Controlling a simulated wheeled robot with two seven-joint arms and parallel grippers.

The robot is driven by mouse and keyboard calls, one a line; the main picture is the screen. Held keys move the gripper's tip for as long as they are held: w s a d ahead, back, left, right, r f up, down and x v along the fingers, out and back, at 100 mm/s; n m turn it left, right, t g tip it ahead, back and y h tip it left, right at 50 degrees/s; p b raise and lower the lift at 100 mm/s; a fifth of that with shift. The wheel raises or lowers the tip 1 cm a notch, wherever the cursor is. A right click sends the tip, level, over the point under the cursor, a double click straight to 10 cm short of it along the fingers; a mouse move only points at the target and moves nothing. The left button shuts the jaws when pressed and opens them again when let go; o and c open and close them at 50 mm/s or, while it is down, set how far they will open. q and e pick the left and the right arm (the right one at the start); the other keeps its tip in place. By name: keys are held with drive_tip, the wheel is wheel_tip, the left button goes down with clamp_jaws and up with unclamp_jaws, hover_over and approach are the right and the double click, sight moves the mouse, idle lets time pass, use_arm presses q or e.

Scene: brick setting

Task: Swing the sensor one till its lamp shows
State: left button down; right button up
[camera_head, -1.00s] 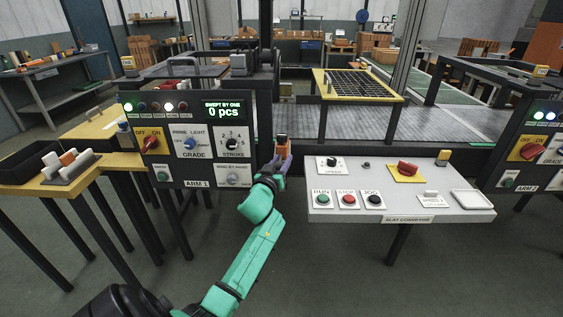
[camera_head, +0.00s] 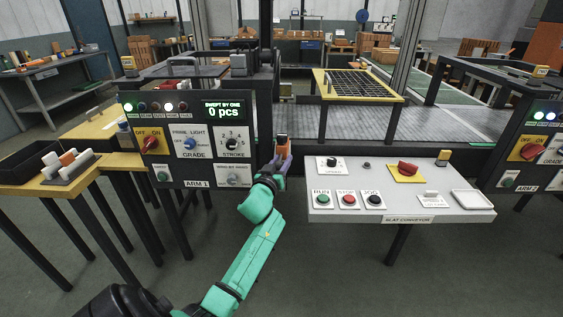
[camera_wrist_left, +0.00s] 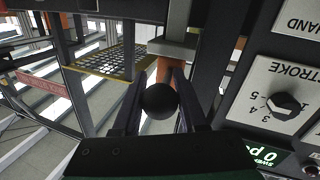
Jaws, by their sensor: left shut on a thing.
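An orange and dark sensor (camera_head: 281,144) stands upright just right of the ARM 1 panel, near the slat conveyor's front edge. My left gripper (camera_head: 279,162) reaches up to it from below and is shut at its lower part. In the left wrist view, a round black knob (camera_wrist_left: 160,101) sits between the fingers of my left gripper (camera_wrist_left: 163,92). An orange part (camera_wrist_left: 178,20) with a grey piece (camera_wrist_left: 172,48) shows just beyond it. No lit lamp can be made out on the sensor. My right gripper is out of view.
The ARM 1 panel (camera_head: 205,110) is close on the left, its display reading 0 pcs. The grey SLAT CONVEYOR desk (camera_head: 400,215) with buttons is close on the right. A yellow-framed grid (camera_head: 357,85) stands behind. Open floor lies in front.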

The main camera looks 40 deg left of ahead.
use_arm(q)
drive_tip(key=shift+f, duration=0.15)
idle(0.3)
drive_tip(key=shift+w+d+n+g+y+b, duration=0.15)
drive_tip(key=shift+d+n+g+y+b, duration=0.2)
drive_tip(key=shift+y+b, duration=0.45)
drive_tip(key=shift+a, duration=0.15)
drive_tip(key=shift+c, duration=2.3)
unclamp_jaws()
